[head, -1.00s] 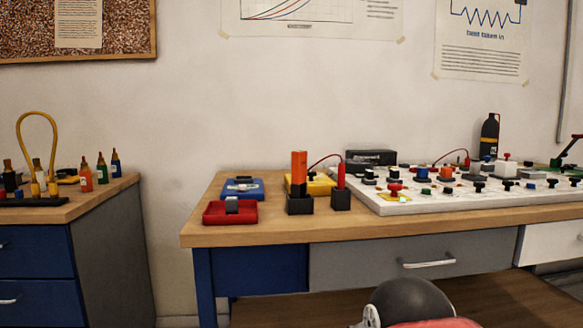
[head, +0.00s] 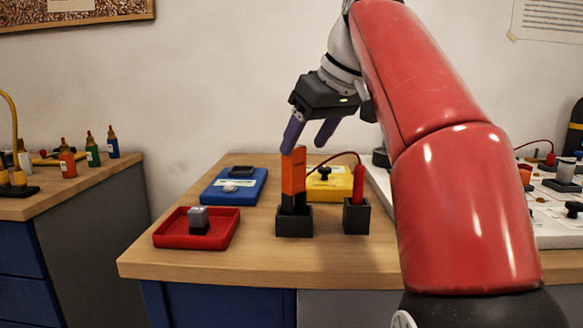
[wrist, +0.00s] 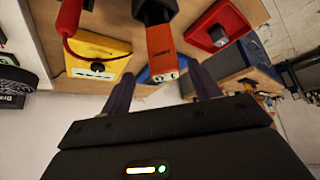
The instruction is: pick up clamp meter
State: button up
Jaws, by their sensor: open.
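The clamp meter, which I take to be the upright orange and black piece (head: 293,178), stands in a black block holder (head: 294,221) near the bench's front. Its orange end also shows in the wrist view (wrist: 162,42), lined up between the fingers. My gripper (head: 308,143) is open and empty, pointing down just above the orange top. In the head view one purple finger overlaps the top's edge; I cannot tell whether they touch. In the wrist view my gripper (wrist: 163,84) shows a finger on each side of the orange end.
A red probe (head: 358,186) with a cable stands in a second black holder (head: 356,217) close on the right. A yellow box (head: 338,184) is behind. A blue box (head: 233,189) and a red tray (head: 165,236) holding a grey block (head: 198,220) are left.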

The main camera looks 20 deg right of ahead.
aim_at(290, 169)
jog(key=b+x, duration=0.1)
jog(key=x, duration=0.3)
jog(key=b+x, duration=0.2)
jog(key=x, duration=0.1)
jog(key=shift+a+f, duration=0.3)
jog(key=shift+f, duration=0.1)
jog(key=shift+s, duration=0.1)
jog(key=c, duration=1.2)
jog(key=shift+r, duration=0.15)
